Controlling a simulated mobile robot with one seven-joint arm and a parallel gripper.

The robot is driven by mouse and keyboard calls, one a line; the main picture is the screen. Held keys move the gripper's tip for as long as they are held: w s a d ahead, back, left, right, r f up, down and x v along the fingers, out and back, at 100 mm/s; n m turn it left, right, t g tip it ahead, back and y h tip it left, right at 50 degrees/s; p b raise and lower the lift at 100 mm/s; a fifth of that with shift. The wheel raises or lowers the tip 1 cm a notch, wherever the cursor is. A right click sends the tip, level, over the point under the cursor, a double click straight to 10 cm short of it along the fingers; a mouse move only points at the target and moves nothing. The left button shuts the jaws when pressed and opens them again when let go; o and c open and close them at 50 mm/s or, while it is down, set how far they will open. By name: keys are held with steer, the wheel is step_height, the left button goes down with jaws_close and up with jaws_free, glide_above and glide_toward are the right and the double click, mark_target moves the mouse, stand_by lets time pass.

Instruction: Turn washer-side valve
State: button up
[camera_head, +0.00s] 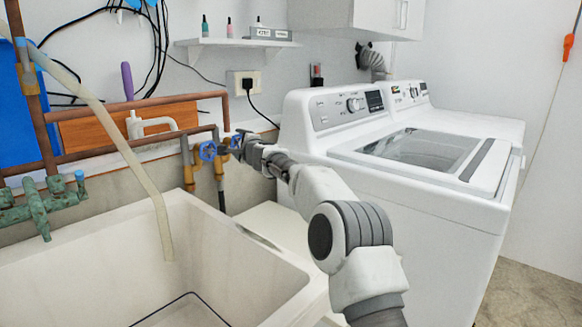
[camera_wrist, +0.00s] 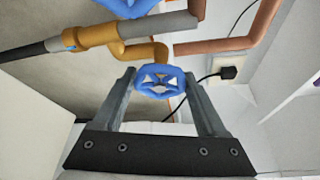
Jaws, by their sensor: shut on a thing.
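Two blue valve handles sit on the pipes at the wall. The washer-side valve (camera_head: 237,141) is the right one, mostly hidden behind my gripper in the head view. In the wrist view its blue handle (camera_wrist: 160,74) is between my two fingertips. My gripper (camera_wrist: 160,82) is shut on this handle, one finger on each side. In the head view my gripper (camera_head: 241,146) reaches left to the valve. The other valve (camera_head: 208,151) is just left of it, and its blue handle also shows at the top of the wrist view (camera_wrist: 128,6).
A white washer (camera_head: 400,160) stands right of my arm. A large pale sink (camera_head: 110,235) is at the lower left, with a hose (camera_head: 120,145) hanging into it. Copper pipes (camera_head: 130,105) run along the wall. A plug with a black cord (camera_head: 247,84) is above the valves.

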steer(key=shift+f, duration=0.15)
stand_by(0.3)
steer(key=shift+a+f+n, duration=0.15)
steer(key=shift+f+n, duration=0.15)
steer(key=shift+f, duration=0.1)
steer(key=shift+b, duration=0.35)
steer(key=shift+r+n, duration=0.25)
steer(key=shift+n, duration=0.05)
steer(key=o, duration=1.5)
steer(key=shift+r, duration=0.15)
steer(key=shift+r, duration=0.1)
steer(key=shift+s+d, duration=0.15)
steer(key=shift+d, duration=0.05)
